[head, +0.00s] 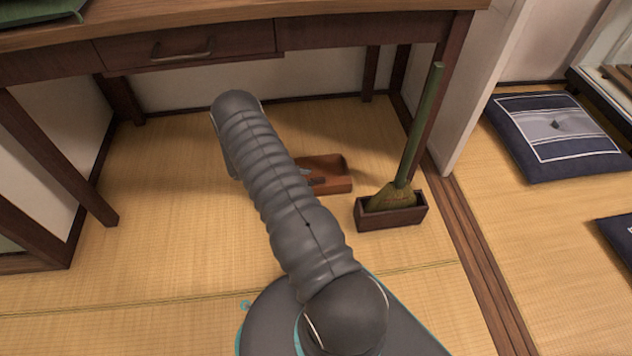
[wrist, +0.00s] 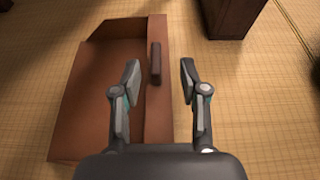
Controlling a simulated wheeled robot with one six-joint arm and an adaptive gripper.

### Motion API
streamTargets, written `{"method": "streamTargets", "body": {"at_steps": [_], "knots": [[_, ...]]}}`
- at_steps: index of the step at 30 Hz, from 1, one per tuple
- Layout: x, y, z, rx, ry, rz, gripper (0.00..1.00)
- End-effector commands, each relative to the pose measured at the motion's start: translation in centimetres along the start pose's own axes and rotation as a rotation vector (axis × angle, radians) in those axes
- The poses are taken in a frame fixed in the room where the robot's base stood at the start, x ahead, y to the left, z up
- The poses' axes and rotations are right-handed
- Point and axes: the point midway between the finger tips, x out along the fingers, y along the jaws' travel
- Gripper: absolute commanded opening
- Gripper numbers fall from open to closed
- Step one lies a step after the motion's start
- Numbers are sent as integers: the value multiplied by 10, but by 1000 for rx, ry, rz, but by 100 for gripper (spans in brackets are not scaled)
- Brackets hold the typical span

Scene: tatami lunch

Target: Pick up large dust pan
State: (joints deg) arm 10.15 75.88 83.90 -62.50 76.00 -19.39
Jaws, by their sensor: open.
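The large dust pan (head: 337,184) is a reddish-brown wooden pan lying on the tatami under the desk. In the head view my arm hides its left part. In the wrist view the pan (wrist: 98,100) fills the left and middle, with a short dark handle (wrist: 155,63) standing along its right wall. My gripper (wrist: 160,78) is open and empty. Its fingers point toward the handle and straddle the pan's right wall in the picture, the left finger over the pan and the right finger over the tatami. I cannot tell its height above the pan.
A green-handled broom (head: 413,135) stands in a dark wooden box (head: 392,217) just right of the pan. The wooden desk (head: 190,50) overhangs the area, with legs on both sides. Navy cushions (head: 556,135) lie at the right. Tatami at the left is clear.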

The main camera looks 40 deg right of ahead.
Motion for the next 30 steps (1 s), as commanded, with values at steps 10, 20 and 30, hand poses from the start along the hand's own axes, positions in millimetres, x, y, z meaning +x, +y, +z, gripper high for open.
{"method": "streamTargets", "body": {"at_steps": [10, 20, 30], "knots": [[27, 4, -6, 0, 1, -2, 44], [55, 5, -6, 1, 1, 0, 44], [55, 5, -6, 0, 1, 0, 0]]}}
